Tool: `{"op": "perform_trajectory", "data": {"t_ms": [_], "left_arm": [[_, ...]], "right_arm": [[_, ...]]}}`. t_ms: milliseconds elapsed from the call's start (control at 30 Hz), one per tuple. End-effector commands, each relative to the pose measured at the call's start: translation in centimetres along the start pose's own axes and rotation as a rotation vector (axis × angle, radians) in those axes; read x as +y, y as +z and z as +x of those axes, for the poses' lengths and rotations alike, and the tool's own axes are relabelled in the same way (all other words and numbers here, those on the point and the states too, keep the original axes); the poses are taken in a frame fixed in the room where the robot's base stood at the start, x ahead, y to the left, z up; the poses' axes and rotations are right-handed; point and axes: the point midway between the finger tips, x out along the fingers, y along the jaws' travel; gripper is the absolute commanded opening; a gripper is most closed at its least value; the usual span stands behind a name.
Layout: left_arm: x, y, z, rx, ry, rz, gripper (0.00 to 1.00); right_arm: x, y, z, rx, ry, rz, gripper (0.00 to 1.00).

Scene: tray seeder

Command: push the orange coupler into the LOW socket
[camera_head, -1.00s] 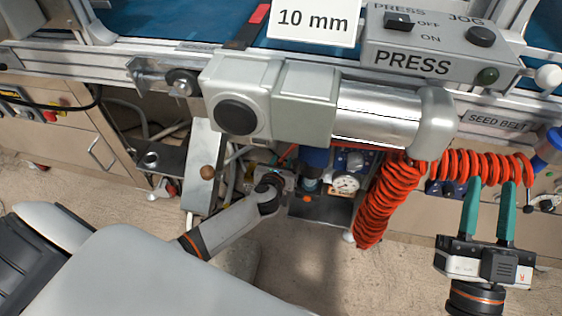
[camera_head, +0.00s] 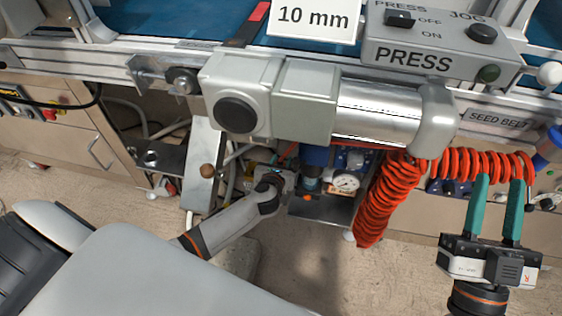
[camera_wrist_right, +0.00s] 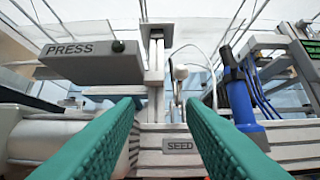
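A small orange piece (camera_head: 307,197), possibly the coupler, shows low under the machine, beside a blue cylinder (camera_head: 315,160). I cannot tell whether it is seated in anything. No socket can be made out as the LOW one. My left gripper (camera_head: 287,180) reaches in under the machine just left of that piece; its fingers are hidden or too small to read. My right gripper (camera_head: 499,180) has green fingers apart with nothing between them, in front of the orange coiled hose (camera_head: 372,208). In the right wrist view, its open fingers (camera_wrist_right: 160,105) point at the SEED panel.
A pressure gauge (camera_head: 345,182) sits right of the blue cylinder. The grey motor housing (camera_head: 305,92) overhangs the left gripper's area. The PRESS box (camera_head: 440,55) and a blue handle (camera_head: 551,145) are near the right arm.

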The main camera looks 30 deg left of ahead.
Motion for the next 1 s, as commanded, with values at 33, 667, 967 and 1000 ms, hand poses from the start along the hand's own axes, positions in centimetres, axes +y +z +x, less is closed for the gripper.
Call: {"op": "perform_trajectory", "data": {"t_ms": [33,667,967,1000], "left_arm": [[0.0,0.0,0.0,0.001,0.000,0.000,0.08],[0.0,0.2,0.1,0.001,0.000,0.000,0.59],[0.0,0.2,-0.6,-0.001,0.000,0.001,0.59],[0.0,0.1,-0.9,-0.001,0.000,0.001,0.59]], "right_arm": [[0.0,0.0,0.0,-0.004,0.000,0.000,0.36],[0.1,0.5,0.0,-0.036,0.003,0.003,0.36],[0.1,-0.5,-0.1,0.035,-0.001,0.004,0.36],[0.0,-1.0,-0.1,0.068,-0.002,0.002,0.36]]}}
